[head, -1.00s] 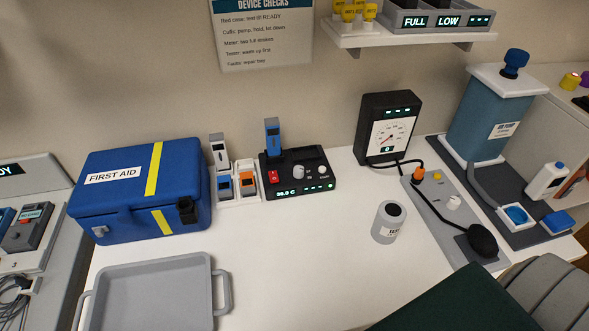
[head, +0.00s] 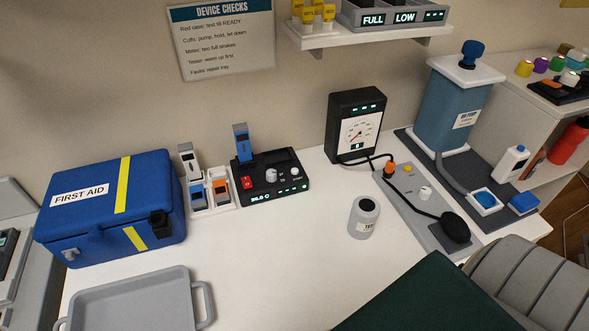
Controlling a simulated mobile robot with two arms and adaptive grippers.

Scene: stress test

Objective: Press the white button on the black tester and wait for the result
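The black tester (head: 270,187) stands on the white table left of centre. It has a lit red switch (head: 247,182), a pale round knob (head: 271,175), small controls to its right and a green display that seems to read about 38.0 C. The small marks beside the knob are too small to read, and I cannot tell for sure which control is the white button. A blue device (head: 242,143) stands upright at the tester's back left. Neither of my grippers is in view.
A blue first aid case (head: 90,222) and a white holder (head: 221,206) stand left of the tester. A grey tray (head: 130,300) lies in front. A grey canister (head: 364,218) and a black gauge (head: 354,125) stand to the right. The table before the tester is clear.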

